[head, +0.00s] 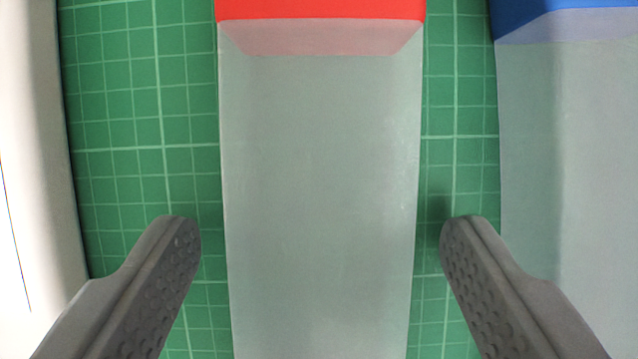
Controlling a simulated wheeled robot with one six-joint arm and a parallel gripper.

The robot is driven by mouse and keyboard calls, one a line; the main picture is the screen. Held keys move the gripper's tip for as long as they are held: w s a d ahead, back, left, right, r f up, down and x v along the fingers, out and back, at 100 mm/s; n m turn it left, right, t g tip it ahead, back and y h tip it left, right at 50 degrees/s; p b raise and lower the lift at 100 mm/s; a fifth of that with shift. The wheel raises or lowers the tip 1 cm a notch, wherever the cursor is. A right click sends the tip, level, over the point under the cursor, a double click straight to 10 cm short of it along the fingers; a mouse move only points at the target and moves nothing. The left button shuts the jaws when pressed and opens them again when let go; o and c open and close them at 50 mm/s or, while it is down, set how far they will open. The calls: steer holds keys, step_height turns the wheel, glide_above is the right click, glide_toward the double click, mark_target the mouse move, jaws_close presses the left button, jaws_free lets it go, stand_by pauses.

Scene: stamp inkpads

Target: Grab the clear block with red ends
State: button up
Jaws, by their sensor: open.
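The clear block with red ends (320,190) fills the middle of the head view, running lengthwise from top to bottom. Its red end (320,9) shows at the top edge; the other end is out of the picture at the bottom. My gripper (320,250) is open, with one grey finger on the left of the block and one on the right. A strip of green shows between each finger and the block's sides, so the fingers appear apart from it. I cannot tell how high the fingertips are above the mat.
A second clear block with a blue end (575,150) lies at the right, close to my right finger. A white object (35,150) runs along the left edge. The green gridded mat (458,100) shows in narrow strips between them.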

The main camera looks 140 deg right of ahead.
steer(key=c, duration=1.3)
